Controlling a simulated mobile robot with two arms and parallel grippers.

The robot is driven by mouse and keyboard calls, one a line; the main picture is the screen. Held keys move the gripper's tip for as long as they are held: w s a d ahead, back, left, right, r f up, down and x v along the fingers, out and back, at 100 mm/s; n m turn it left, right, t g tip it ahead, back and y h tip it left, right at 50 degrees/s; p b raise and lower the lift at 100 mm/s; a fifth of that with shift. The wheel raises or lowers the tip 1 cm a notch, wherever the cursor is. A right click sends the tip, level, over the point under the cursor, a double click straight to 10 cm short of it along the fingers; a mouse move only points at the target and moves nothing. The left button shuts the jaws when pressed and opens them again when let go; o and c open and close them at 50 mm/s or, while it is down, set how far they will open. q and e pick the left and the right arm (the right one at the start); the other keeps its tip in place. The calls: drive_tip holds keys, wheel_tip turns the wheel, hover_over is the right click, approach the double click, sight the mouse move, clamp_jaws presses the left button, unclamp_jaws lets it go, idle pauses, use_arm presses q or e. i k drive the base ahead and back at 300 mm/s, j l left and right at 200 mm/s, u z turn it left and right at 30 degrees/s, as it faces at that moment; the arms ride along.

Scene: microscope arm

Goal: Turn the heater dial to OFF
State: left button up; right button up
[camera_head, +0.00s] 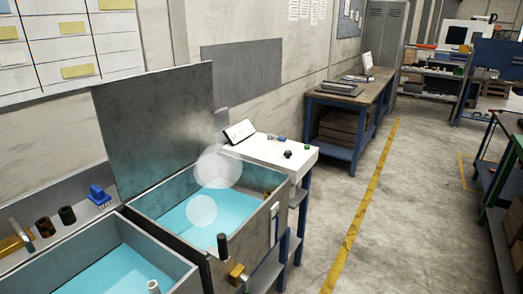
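I cannot make out a clearly marked heater dial. A water-filled metal tank (178,244) stands in the lower middle with its lid (155,125) raised behind it. A brass-coloured fitting (237,273) sits at its front lower corner, and a dark upright cylinder (222,246) stands just above it. A narrow pale panel (274,225) is on the tank's right side. A small black knob-like item (287,154) lies on the white bench top beyond. No OFF marking is readable. Neither of my grippers is in view.
Pale round vapour-like puffs hang over the tank. A second tank (180,268) is at lower left, with a blue brush (98,195) on the ledge behind it. The white bench (262,150) and a wooden workbench (350,98) follow along the wall. The concrete floor (420,200) at right is clear.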

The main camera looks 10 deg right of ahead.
sight(287, 153)
drive_tip(key=i+l+u, duration=0.8)
drive_tip(key=k+l, duration=0.05)
drive_tip(key=k, duration=0.05)
